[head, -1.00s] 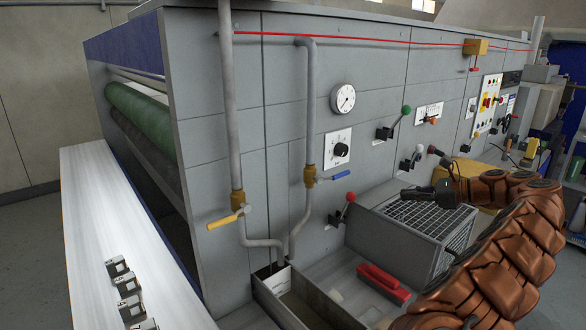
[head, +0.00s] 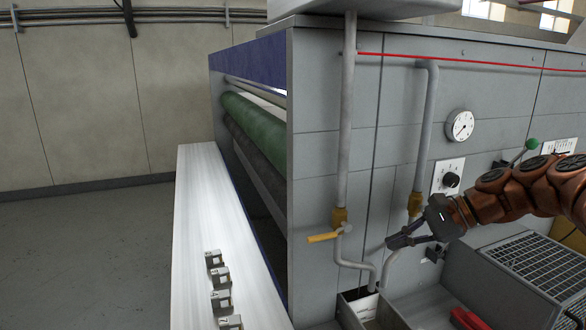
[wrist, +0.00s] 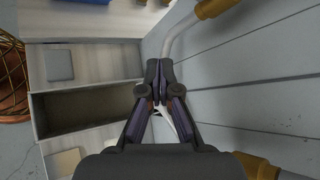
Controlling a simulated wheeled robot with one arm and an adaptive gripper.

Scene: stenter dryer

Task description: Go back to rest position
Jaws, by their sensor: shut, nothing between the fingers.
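My gripper (head: 396,241) is shut and empty in the head view, at the end of my brown, ribbed arm. It points left in front of the grey machine panel, between the yellow-handled valve (head: 325,236) and the lower end of the second pipe (head: 425,130). It partly hides that pipe's brass valve (head: 415,203). In the wrist view the dark fingers of my gripper (wrist: 160,68) meet at their tips, with nothing held. A grey pipe (wrist: 180,38) runs just beyond them. I cannot tell whether the gripper touches any pipe.
An open trough (head: 350,312) sits below the pipes and shows in the wrist view (wrist: 85,92). A vented grey box (head: 490,285) and a red object (head: 468,319) are at lower right. A white bench (head: 198,190) with several small metal blocks stands left. Floor beyond is clear.

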